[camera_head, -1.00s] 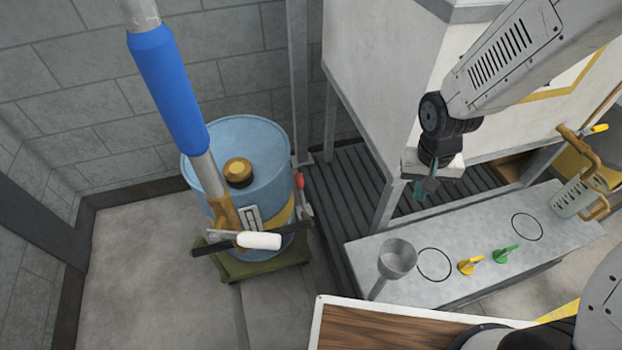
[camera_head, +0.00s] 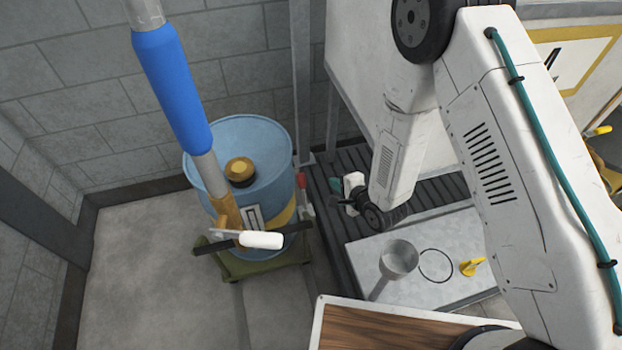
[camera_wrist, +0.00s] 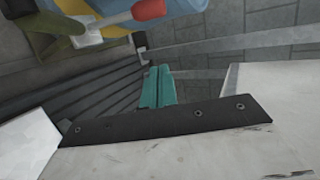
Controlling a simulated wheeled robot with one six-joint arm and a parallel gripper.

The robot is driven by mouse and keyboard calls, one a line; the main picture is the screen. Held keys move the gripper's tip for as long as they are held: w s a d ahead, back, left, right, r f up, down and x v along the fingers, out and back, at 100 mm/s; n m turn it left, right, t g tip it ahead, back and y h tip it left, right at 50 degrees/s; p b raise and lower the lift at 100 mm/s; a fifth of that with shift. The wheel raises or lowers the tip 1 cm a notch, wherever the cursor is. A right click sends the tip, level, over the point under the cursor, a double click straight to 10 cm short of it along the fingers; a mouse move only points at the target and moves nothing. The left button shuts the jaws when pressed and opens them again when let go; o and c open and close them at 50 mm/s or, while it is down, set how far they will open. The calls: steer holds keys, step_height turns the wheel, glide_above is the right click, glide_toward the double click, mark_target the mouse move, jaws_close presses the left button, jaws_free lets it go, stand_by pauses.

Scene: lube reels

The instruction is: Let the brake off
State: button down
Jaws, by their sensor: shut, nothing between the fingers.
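A small lever with a red grip (camera_head: 301,180) stands at the right side of the blue drum (camera_head: 270,150); its grey lower part runs down by the drum's side. The red grip also shows at the top of the wrist view (camera_wrist: 148,10). I cannot tell for sure whether this is the brake. My gripper (camera_head: 335,186) is to the right of the red grip, apart from it, over the dark slatted floor. Its teal fingers (camera_wrist: 157,88) are together and empty in the wrist view.
The drum stands on a green wheeled base (camera_head: 255,272). A blue-gripped pole (camera_head: 170,85) and a white handle (camera_head: 261,240) are in front of it. A grey bench (camera_head: 400,290) with a funnel (camera_head: 398,258) and yellow tap (camera_head: 472,267) lies front right. A grey post (camera_head: 300,80) rises behind.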

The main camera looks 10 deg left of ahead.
mark_target(304, 191)
steer(key=w+a+f, duration=0.3)
steer(key=a, duration=0.5)
steer(key=shift+w+f, duration=0.15)
steer(key=shift+f, duration=0.2)
stand_by(0.3)
